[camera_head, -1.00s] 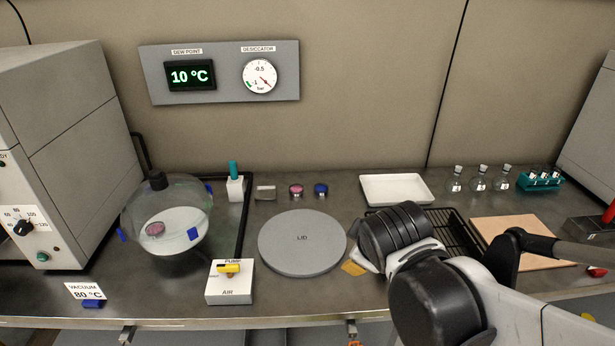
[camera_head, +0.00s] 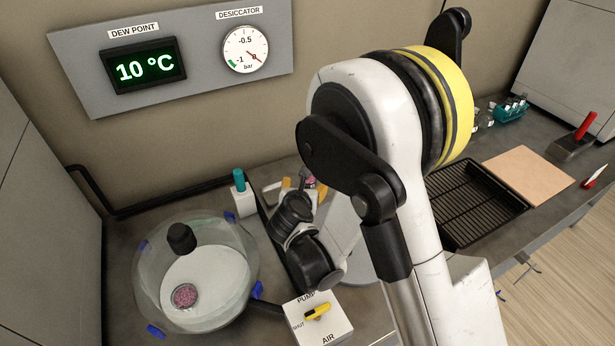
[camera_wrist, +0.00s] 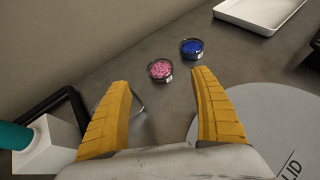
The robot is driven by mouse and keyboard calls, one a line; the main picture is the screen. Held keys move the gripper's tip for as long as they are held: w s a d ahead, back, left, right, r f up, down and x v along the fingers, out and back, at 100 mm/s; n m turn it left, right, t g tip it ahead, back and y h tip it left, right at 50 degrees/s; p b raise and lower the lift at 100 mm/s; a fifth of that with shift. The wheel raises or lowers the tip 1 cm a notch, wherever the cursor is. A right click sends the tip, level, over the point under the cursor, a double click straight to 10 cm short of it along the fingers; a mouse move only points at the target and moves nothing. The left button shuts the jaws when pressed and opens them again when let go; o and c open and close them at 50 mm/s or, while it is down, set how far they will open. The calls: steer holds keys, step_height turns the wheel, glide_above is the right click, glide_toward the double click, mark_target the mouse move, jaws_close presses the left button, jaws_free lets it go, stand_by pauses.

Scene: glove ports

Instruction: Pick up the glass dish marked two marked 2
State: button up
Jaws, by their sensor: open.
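My gripper (camera_wrist: 163,80) is open and empty, with its yellow fingers spread low over the bench. In the wrist view a small round glass dish with pink grains (camera_wrist: 160,70) sits just beyond the gap between the fingertips. A second dish with blue grains (camera_wrist: 191,48) stands to its right and farther off. A third dish with pink contents (camera_head: 185,296) lies inside the glass desiccator (camera_head: 150,262). No number can be read on any dish. In the head view my gripper (camera_head: 305,186) is partly hidden by my arm, and the blue dish is hidden.
A grey disc marked LID (camera_wrist: 262,130) lies close to the right finger. A white block with a teal top (camera_wrist: 45,148) stands at the left. A white tray (camera_wrist: 262,10) is at the upper right. A thin-edged object (camera_wrist: 137,100) shows beside the left finger.

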steer(key=b+x, duration=0.1)
steer(key=x, duration=0.3)
steer(key=shift+d+f, duration=0.1)
steer(key=shift+f, duration=0.05)
steer(key=b+x, duration=0.2)
steer(key=x, duration=0.3)
steer(key=shift+f+b, duration=0.3)
steer(key=shift+b, duration=0.1)
steer(key=shift+r, duration=0.1)
steer(key=c, duration=1.3)
